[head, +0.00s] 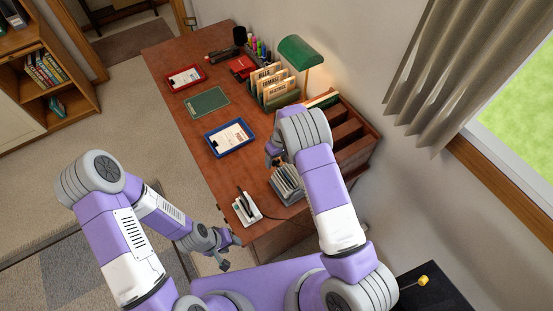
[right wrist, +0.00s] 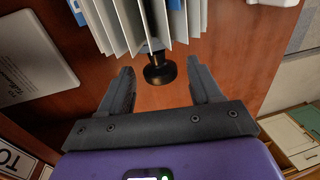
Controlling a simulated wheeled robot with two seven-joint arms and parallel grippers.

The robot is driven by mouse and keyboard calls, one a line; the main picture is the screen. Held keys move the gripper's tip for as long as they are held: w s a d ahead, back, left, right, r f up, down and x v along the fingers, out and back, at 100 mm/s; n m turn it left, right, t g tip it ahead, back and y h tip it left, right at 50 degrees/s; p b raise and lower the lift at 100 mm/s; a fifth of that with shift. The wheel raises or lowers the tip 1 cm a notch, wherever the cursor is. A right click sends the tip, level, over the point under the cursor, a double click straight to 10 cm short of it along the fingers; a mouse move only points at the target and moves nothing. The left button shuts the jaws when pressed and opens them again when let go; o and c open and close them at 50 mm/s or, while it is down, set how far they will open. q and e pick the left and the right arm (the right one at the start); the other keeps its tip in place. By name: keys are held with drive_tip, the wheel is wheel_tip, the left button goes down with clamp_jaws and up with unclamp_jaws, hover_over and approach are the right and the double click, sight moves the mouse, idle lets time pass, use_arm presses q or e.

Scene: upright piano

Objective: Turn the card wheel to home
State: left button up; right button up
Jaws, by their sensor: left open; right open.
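The card wheel (head: 287,186) stands on the desk near its front right end, partly hidden by my right arm. In the right wrist view its fanned white cards (right wrist: 143,22) fill the top, with a black round knob (right wrist: 160,71) below them. My right gripper (right wrist: 162,67) is open, its fingertips on either side of the knob with gaps visible. In the head view the right gripper (head: 272,152) is largely hidden by its own arm, beside the wheel. My left gripper (head: 222,262) is open and empty, low off the desk's near edge.
The wooden desk (head: 175,62) carries a blue tray (head: 229,138), a green pad (head: 206,102), a red tray (head: 185,77), file folders, a green lamp (head: 300,52) and a wooden sorter (head: 352,140). A white device (head: 246,210) sits near the front edge, left of the wheel.

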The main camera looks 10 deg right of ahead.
drive_tip(key=shift+w+d+r, duration=0.1)
drive_tip(key=shift+d+r, duration=0.1)
drive_tip(key=shift+r, duration=1.05)
drive_tip(key=shift+w+d+r, duration=0.1)
drive_tip(key=shift+d+r, duration=0.05)
drive_tip(key=shift+r, duration=1.1)
drive_tip(key=shift+d+r, duration=0.2)
drive_tip(key=shift+r, duration=1.05)
